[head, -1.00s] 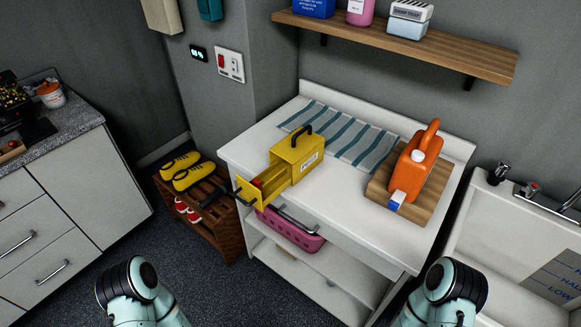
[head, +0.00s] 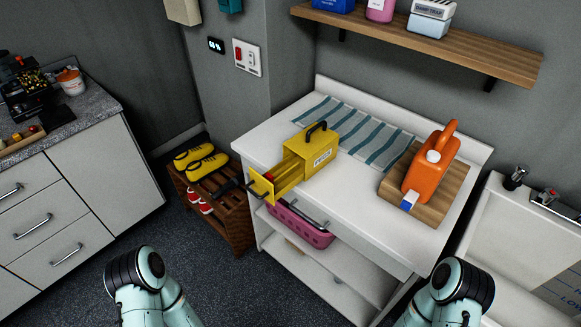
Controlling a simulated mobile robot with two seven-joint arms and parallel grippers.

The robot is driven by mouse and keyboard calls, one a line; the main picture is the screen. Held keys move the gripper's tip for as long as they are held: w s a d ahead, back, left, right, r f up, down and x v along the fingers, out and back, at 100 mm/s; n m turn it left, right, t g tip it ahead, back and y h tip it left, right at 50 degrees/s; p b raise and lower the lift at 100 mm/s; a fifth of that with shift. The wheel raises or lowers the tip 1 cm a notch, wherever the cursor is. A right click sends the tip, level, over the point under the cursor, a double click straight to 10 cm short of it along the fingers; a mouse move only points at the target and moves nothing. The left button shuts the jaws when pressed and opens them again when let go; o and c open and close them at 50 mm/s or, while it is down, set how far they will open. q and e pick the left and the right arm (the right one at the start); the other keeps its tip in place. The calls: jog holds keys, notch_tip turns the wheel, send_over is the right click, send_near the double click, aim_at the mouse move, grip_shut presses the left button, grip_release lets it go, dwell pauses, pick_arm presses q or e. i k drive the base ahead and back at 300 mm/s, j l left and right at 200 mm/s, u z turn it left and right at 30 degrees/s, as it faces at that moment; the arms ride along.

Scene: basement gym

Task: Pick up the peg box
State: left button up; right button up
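The peg box is a yellow box (head: 312,150) labelled "PEGS" with a black handle on top. It stands on the white cabinet top in the head view. Its yellow drawer (head: 277,184) is pulled out to the front left and overhangs the cabinet's edge. Something red lies inside the drawer. Only my arm links show at the bottom left and bottom right. Neither gripper is in view.
The white cabinet (head: 345,210) also bears a striped towel (head: 350,130) and an orange jug (head: 430,170) on a wooden board (head: 448,203). A pink basket (head: 303,226) sits on the shelf below. A wooden shoe rack (head: 228,226) stands left. Open floor lies in front.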

aim_at(311, 145)
jog(key=z, duration=1.1)
jog(key=j+z, duration=0.2)
jog(key=j, duration=0.7)
jog(key=i, duration=0.05)
